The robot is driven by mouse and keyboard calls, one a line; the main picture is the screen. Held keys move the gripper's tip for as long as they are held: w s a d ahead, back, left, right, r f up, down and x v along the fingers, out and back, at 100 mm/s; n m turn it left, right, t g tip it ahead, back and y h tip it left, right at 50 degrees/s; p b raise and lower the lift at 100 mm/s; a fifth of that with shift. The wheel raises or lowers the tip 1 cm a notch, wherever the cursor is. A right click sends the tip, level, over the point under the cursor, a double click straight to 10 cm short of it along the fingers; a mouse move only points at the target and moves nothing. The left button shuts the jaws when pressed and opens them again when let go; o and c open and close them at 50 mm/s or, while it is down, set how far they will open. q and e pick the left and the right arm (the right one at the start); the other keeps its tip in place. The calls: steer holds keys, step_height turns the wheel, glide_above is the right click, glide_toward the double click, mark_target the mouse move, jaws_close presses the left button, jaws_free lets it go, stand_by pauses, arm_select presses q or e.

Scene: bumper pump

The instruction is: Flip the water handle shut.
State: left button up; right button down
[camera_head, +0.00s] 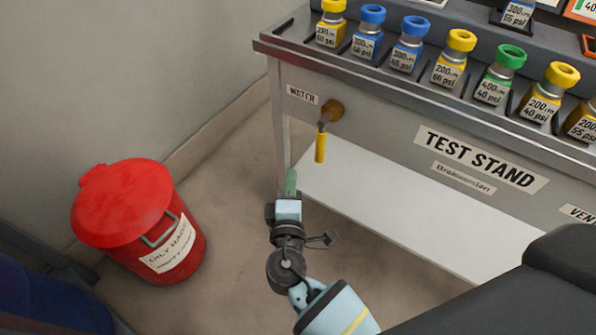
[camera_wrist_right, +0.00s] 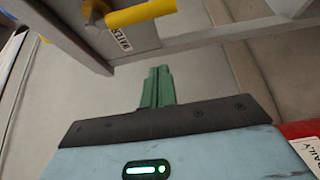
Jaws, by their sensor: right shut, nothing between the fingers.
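The water handle (camera_head: 320,147) is a yellow lever hanging down from a brass valve (camera_head: 331,110) on the front of the test stand, beside the WATER label (camera_head: 302,95). In the right wrist view the yellow handle (camera_wrist_right: 142,13) lies across the top, with the WATER label (camera_wrist_right: 122,39) below it. My right gripper (camera_head: 291,176) has green fingers and is shut and empty. It shows below and slightly left of the handle's end, apart from it. The green fingers also show in the right wrist view (camera_wrist_right: 157,86). My left gripper is not in view.
The test stand (camera_head: 400,110) carries a row of bottles with yellow, blue and green caps. A white lower shelf (camera_head: 390,205) lies beneath it. A red bin (camera_head: 125,215) labelled oily rags stands at left. Floor between bin and stand is clear around my arm.

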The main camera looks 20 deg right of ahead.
mark_target(320, 147)
steer(key=w+d, duration=0.5)
steer(key=d, duration=0.1)
steer(key=shift+w+d, duration=0.15)
steer(key=shift+w, duration=0.1)
stand_by(0.3)
steer(key=shift+s+d+r+p, duration=0.1)
steer(key=shift+s+p, duration=0.1)
steer(key=shift+p, duration=0.7)
steer(key=shift+d+n, duration=0.1)
steer(key=shift+n, duration=0.2)
